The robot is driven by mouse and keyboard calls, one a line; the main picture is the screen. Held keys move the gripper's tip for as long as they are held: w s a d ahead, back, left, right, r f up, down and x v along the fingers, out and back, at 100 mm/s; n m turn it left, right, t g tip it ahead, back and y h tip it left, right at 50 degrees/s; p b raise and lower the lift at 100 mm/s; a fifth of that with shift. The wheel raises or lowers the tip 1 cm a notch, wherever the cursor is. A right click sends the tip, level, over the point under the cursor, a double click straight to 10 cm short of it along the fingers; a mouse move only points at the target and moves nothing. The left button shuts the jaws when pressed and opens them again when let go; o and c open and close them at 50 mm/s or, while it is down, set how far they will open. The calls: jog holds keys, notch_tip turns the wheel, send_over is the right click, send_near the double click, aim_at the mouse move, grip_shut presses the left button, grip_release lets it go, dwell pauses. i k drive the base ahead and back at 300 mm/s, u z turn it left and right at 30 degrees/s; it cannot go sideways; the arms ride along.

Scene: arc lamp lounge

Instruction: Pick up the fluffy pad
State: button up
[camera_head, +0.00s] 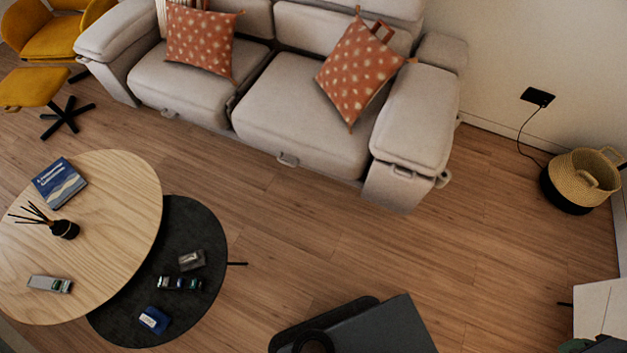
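No object is plainly recognisable as a single fluffy pad; the soft items are the cushions on the sofa. One orange cushion with pale dots (201,41) leans on the left seat's backrest. A second orange dotted cushion (356,72) leans tilted in the right seat, beside the armrest. Part of a striped pale cushion (162,14) shows behind the left one, mostly hidden and cut by the top edge. My gripper is not in view, and nothing is seen touching the cushions.
The grey sofa (290,133) stands at the back. A round wooden table (110,220) overlaps a lower black table (205,235), both with small items. A yellow chair (50,38) and footstool (32,87) are upper left. A woven basket (580,182) stands right. Wooden floor (330,240) lies clear between.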

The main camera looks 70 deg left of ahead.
aim_at(154, 319)
jog(key=u, duration=4.85)
jog(key=k, duration=0.45)
jog(key=z, duration=0.5)
jog(key=i, duration=1.1)
jog(key=u, duration=0.95)
jog(key=i, duration=0.2)
jog(key=u, duration=0.15)
